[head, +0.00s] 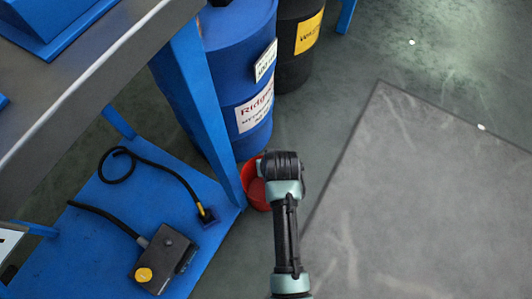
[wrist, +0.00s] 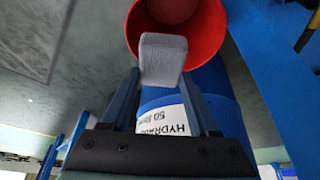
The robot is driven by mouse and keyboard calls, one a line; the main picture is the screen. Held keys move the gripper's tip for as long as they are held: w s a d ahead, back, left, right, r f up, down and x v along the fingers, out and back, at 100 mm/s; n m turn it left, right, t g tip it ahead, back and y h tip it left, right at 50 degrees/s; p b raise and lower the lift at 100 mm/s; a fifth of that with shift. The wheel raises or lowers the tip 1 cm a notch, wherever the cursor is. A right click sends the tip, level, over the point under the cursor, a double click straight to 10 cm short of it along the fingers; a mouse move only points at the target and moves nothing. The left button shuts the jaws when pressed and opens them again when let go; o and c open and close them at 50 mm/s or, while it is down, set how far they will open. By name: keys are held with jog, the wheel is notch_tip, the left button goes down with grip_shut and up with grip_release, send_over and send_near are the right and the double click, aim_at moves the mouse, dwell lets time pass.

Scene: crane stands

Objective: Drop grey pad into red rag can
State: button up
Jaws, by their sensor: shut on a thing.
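The grey pad (wrist: 163,60) is a small block with rounded edges, held between the fingertips of my gripper (wrist: 166,76) in the wrist view. The red rag can (wrist: 211,30) is open and lies beyond the pad in that view. The pad overlaps the can's near rim in the picture, and I cannot tell its height above the can. In the head view the red can (head: 254,186) stands on the floor beside the blue bench leg. My arm hides part of the can there, and the fingers and pad are hidden.
The blue bench shelf (head: 95,225) holds a black box with a yellow knob (head: 163,258) and cables. A grey mat (head: 430,190) covers floor at right.

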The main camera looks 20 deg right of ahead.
notch_tip(320, 180, down, 4)
jog(key=b, duration=0.3)
jog(key=shift+f+b, duration=0.15)
jog(key=shift+b, duration=0.25)
jog(key=o, duration=1.4)
jog(key=p+v, duration=0.9)
jog(key=v, duration=0.4)
jog(key=shift+p, duration=0.35)
jog(key=shift+s, duration=0.1)
